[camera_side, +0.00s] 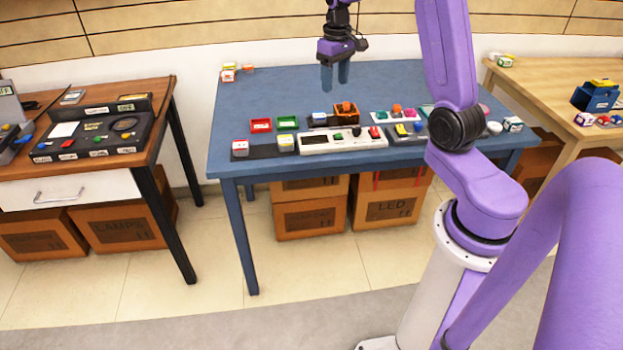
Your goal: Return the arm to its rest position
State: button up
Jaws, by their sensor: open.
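My gripper (336,76) hangs over the back middle of the blue table (290,85), fingers pointing down. Its two bluish fingers are apart with nothing between them. My purple arm rises from a white column at the right and passes in front of the table's right part. The links between the arm's upper part and the gripper leave the top of the picture, so the arm's full pose is hidden.
Small blocks (229,72) sit at the back left corner. A wooden desk (100,165) stands left.

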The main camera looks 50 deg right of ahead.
jog(key=s+a+r+n, duration=0.1)
jog(key=s+a+n, duration=0.25)
jog(key=a, duration=0.65)
jog(key=s+a+r+n, duration=0.1)
jog(key=s+a+n, duration=0.3)
jog(key=a, duration=0.7)
jog(key=s+a+n, duration=0.3)
jog(key=s, duration=0.7)
jog(key=s+a+n, duration=0.3)
jog(key=s, duration=0.8)
jog(key=shift+s+f+n, duration=0.25)
jog(key=shift+f+n, duration=0.1)
jog(key=shift+f, duration=0.05)
